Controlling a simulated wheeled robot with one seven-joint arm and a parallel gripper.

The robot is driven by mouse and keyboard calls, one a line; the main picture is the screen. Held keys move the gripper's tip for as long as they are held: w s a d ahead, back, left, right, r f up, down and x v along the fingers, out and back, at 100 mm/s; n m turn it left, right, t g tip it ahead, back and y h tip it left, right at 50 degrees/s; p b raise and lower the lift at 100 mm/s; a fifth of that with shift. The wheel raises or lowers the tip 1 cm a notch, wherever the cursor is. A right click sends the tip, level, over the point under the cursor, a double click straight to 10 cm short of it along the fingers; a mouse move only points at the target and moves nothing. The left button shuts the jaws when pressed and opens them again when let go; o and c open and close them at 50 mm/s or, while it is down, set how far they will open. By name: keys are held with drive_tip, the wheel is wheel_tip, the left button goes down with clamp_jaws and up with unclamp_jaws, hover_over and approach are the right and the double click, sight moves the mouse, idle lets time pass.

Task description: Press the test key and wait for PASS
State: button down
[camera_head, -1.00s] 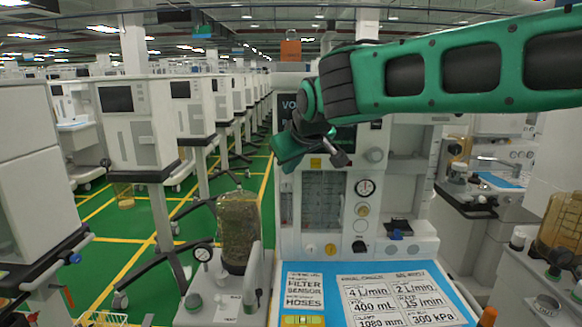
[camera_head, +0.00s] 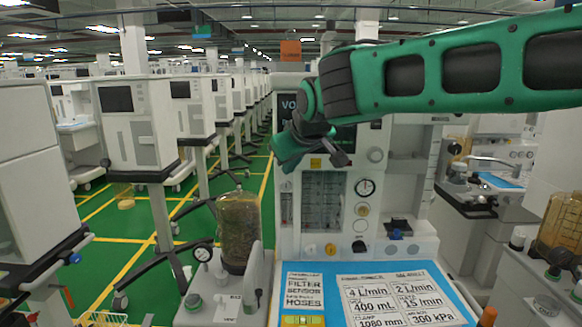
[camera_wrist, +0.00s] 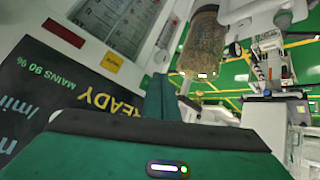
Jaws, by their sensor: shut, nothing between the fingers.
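The anaesthesia machine (camera_head: 385,215) stands ahead, its dark screen (camera_head: 288,106) partly hidden by my arm. In the wrist view the screen (camera_wrist: 40,100) reads "READY" and "MAINS 90 %", upside down. A small yellow key or label (camera_wrist: 111,62) lies on the pale panel beside the screen; it also shows in the head view (camera_head: 315,163), just below my gripper. I cannot read its marking. My gripper (camera_head: 340,158) is shut and empty, in front of the panel by the screen's lower edge. In the wrist view its green finger (camera_wrist: 163,97) is close to the panel; contact cannot be told.
A blue worktop (camera_head: 455,277) with printed cards lies below. A canister of brown granules (camera_head: 238,225) stands left of the machine. Rows of carts (camera_head: 137,125) line the left; another machine (camera_head: 490,185) stands at right. The green floor aisle (camera_head: 255,170) is open.

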drive_tip(key=shift+w, duration=0.8)
idle(0.9)
drive_tip(key=shift+s, duration=0.9)
drive_tip(key=s, duration=0.5)
drive_tip(key=shift+a, duration=0.1)
idle(0.4)
idle(0.4)
